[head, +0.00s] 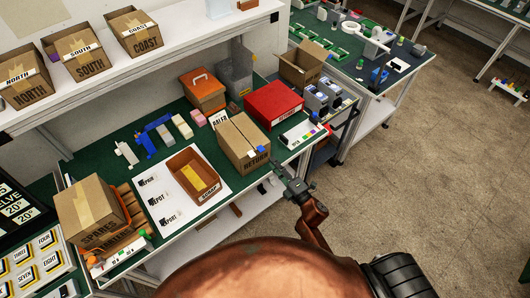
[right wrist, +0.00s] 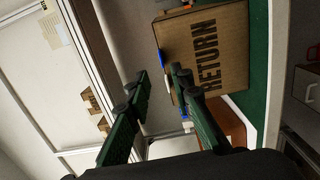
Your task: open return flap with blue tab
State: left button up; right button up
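The cardboard box marked RETURN (head: 241,146) stands near the front edge of the green-topped bench, its top looking closed. A small blue tab (head: 261,150) sits at the top edge of its front side. In the right wrist view the RETURN face (right wrist: 208,58) appears turned sideways, with the blue tab (right wrist: 161,58) at its left edge. My right gripper (head: 293,184) is in front of the box, to its lower right, apart from it. In the right wrist view its fingers (right wrist: 158,76) are spread with nothing between them. My left gripper is not in view.
An open-topped brown tray (head: 181,189) lies left of the box. A red box (head: 272,104) and an orange case (head: 204,91) stand behind. A small panel with coloured buttons (head: 303,134) lies to the right. Cardboard boxes line the shelf above.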

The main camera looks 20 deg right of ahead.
jog(key=x, duration=0.7)
jog(key=shift+p, duration=0.45)
jog(key=shift+f, duration=0.1)
grip_shut()
